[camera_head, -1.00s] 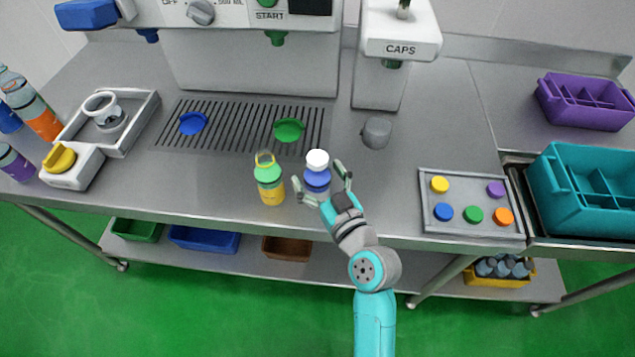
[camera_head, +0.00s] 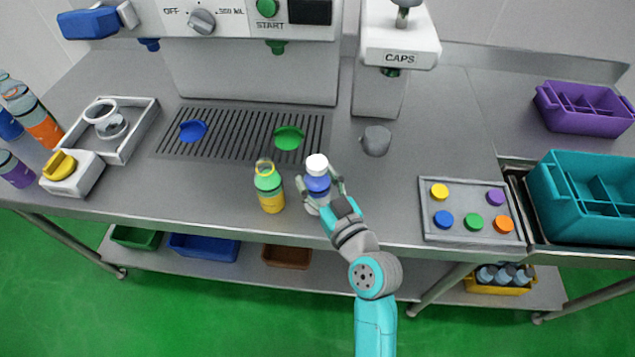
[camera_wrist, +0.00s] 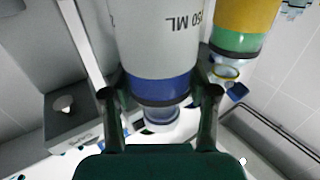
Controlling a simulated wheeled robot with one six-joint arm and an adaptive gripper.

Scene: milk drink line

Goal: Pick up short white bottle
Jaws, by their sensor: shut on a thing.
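A yellow bottle with a green top (camera_head: 269,188) stands close to the left of the white bottle. A cap tray (camera_head: 470,232) lies to the right. A grey knob-like piece (camera_head: 376,141) and the drip grate (camera_head: 240,132) are behind. The counter between bottle and tray is clear.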

